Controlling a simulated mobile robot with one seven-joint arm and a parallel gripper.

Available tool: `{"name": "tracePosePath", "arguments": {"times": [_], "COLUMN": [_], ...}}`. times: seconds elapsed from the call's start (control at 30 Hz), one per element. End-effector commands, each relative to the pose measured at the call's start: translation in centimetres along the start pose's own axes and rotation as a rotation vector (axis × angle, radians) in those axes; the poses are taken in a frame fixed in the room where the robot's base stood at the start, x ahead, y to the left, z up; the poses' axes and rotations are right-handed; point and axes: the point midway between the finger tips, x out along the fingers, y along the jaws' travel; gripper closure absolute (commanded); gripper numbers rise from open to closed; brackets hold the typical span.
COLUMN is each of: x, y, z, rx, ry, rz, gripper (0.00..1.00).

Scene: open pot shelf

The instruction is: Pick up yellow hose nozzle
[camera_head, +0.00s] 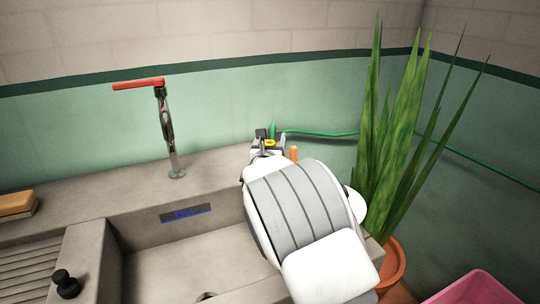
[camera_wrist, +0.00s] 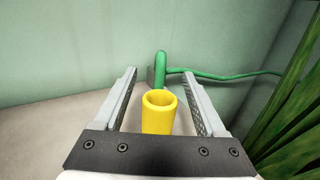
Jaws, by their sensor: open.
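The yellow hose nozzle (camera_wrist: 158,116) stands between the two fingers of my gripper (camera_wrist: 160,100) in the wrist view, with its round hollow end facing the camera. A gap shows on both sides of it, so the fingers are open and do not touch it. In the head view a bit of the yellow nozzle (camera_head: 270,142) shows at my gripper (camera_head: 266,138), on the back ledge of the sink near the wall. My arm hides most of that area. A green hose (camera_wrist: 212,74) runs from behind the nozzle to the right along the wall.
A stone sink (camera_head: 150,262) lies at front left. A tap with a red lever (camera_head: 140,84) rises left of my gripper. A tall plant (camera_head: 395,140) in an orange pot (camera_head: 394,262) stands close on the right. A pink container (camera_head: 472,290) is at lower right.

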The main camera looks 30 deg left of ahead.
Motion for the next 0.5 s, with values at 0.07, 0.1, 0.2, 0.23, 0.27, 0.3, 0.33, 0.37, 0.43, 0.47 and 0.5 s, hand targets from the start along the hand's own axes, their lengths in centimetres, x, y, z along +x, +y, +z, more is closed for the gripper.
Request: {"name": "tracePosePath", "arguments": {"times": [0.07,0.1,0.2,0.23,0.27,0.3,0.33,0.37,0.43,0.47,0.5], "x": [0.01,0.00,-0.01,-0.01,-0.02,-0.02,-0.02,-0.02,-0.03,-0.03,-0.03], "y": [-0.02,-0.02,-0.02,-0.02,-0.02,-0.02,-0.02,-0.01,-0.01,-0.01,-0.01], "z": [0.00,0.00,0.00,0.00,0.00,0.00,0.00,0.00,0.00,0.00,0.00], "rx": [0.000,0.000,0.000,0.000,0.000,0.000,0.000,0.000,0.000,0.000,0.000], "ry": [0.000,0.000,0.000,0.000,0.000,0.000,0.000,0.000,0.000,0.000,0.001], "rz": [0.000,0.000,0.000,0.000,0.000,0.000,0.000,0.000,0.000,0.000,0.000], "gripper": [0.27,0.27,0.35,0.41,0.46,0.53,0.59,0.64,0.77,0.82,0.90]}}
